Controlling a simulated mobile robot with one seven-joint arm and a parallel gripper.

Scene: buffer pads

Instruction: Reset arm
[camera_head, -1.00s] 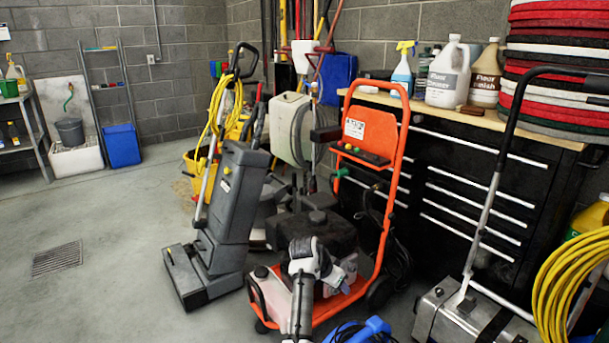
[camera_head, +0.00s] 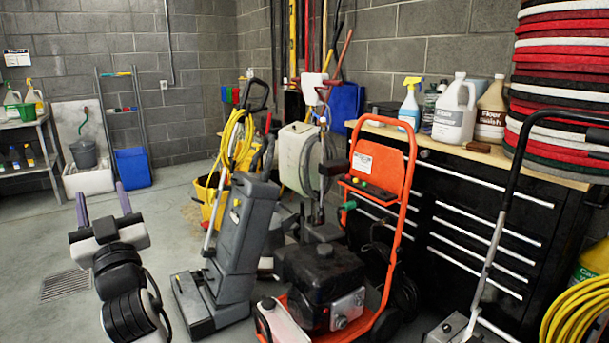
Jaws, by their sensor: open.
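My gripper (camera_head: 102,203) is at the left of the head view, in front of the open concrete floor. Its two purple-grey fingers point up and away from me and stand apart, with nothing between them. My wrist and dark arm links show below it, down to the bottom edge. The gripper touches nothing that I can see. The buffer pads (camera_head: 560,95), red, black and white discs, lie stacked on the wooden bench top (camera_head: 445,146) at the upper right, far from my gripper.
A grey upright floor machine (camera_head: 238,240) stands right of my arm, with an orange-framed machine (camera_head: 380,165) beside it. A black drawer cabinet (camera_head: 470,215) lines the right wall. Shelves (camera_head: 35,150) stand back left. The floor (camera_head: 160,205) behind my gripper is clear.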

